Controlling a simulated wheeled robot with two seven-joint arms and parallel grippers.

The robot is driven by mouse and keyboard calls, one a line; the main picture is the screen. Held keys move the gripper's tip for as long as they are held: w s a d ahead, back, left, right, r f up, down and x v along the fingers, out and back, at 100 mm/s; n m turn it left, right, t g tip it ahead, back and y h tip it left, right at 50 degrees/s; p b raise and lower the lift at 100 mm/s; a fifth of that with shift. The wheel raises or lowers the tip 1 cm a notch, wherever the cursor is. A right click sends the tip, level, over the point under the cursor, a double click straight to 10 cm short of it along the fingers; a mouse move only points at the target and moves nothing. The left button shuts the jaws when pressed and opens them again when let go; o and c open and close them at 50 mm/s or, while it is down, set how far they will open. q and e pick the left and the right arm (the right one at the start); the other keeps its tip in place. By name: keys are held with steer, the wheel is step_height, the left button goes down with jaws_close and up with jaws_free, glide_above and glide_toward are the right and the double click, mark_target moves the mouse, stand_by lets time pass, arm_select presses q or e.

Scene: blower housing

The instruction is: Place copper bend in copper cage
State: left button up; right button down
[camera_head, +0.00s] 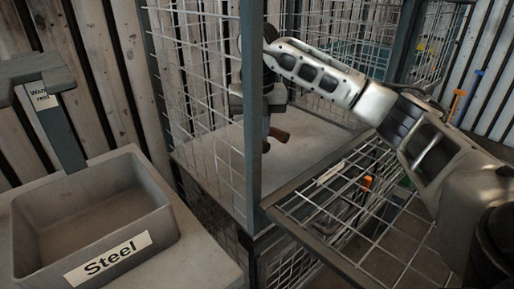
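The copper bend (279,134) is a small brown curved piece inside the wire cage, at the lower end of my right gripper (265,127). My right arm comes in from the right and reaches into the cage (205,85). The gripper points down and appears shut on the bend, above the pale cage floor (315,138). The cage's front post hides part of the gripper and perhaps part of the bend. I cannot tell whether the bend touches the floor. My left gripper is not in view.
A grey bin labelled Steel (107,258) stands empty at the lower left, beside a dark T-shaped stand (60,125) with a label. A lowered mesh panel (330,215) lies below my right arm, with an orange-handled item (367,183) near it.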

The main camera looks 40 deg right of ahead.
steer(key=shift+w+f, duration=0.1)
steer(key=shift+f, duration=2.55)
steer(key=c, duration=1.3)
jaws_free()
steer(key=shift+f, duration=0.15)
steer(key=shift+o, duration=0.2)
steer(key=shift+r, duration=0.25)
steer(key=r, duration=1)
steer(key=shift+s+a+r+p, duration=0.1)
steer(key=shift+s+r+p, duration=0.15)
steer(key=shift+p, duration=0.1)
steer(key=shift+r, duration=0.7)
